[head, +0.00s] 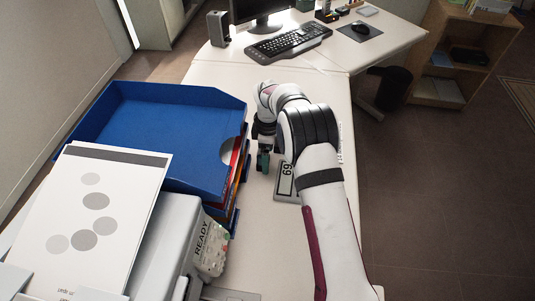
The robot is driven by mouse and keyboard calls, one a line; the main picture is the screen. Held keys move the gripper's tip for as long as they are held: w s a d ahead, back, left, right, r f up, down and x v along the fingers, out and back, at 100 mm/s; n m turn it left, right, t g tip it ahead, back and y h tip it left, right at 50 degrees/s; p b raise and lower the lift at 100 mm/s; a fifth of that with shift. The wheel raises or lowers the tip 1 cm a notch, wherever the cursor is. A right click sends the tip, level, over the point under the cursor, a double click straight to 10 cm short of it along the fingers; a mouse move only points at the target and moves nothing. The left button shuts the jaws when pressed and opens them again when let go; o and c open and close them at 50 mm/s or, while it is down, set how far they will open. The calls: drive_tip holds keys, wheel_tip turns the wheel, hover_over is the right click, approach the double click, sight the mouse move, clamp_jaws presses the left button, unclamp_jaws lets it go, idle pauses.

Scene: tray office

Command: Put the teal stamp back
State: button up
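A small teal thing, which looks like the teal stamp (263,160), shows at the dark fingers of my gripper (264,150), just right of the blue tray stack. My gripper points down over the white desk, left of the calculator. The stamp is small and partly covered by the fingers. I cannot tell whether the fingers are closed on it or only around it, nor whether it touches the desk. A small dark holder with items (328,14) stands at the back beside the monitor; its details are too small to make out.
Blue stacked trays (160,130) stand close on the left, with a printer (175,245) in front. A calculator (286,182) lies partly under my arm. A keyboard (290,42), a monitor (262,10) and a mouse (360,27) are at the back. Desk behind my gripper is clear.

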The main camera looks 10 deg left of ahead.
wheel_tip(320, 180, up, 11)
drive_tip(key=shift+r, duration=0.15)
drive_tip(key=s+d+r+m, duration=0.8)
drive_tip(key=s+r+m, duration=0.1)
drive_tip(key=s+r, duration=0.2)
drive_tip(key=s+d+f+m+y, duration=0.1)
drive_tip(key=s+d+m, duration=0.2)
drive_tip(key=s+m, duration=0.4)
drive_tip(key=s+d+f+m, duration=0.1)
drive_tip(key=s+d+m, duration=0.2)
drive_tip(key=s, duration=1.5)
drive_tip(key=m, duration=0.4)
drive_tip(key=shift+f+m+y, duration=0.3)
drive_tip(key=shift+f+y, duration=0.1)
drive_tip(key=shift+d, duration=0.1)
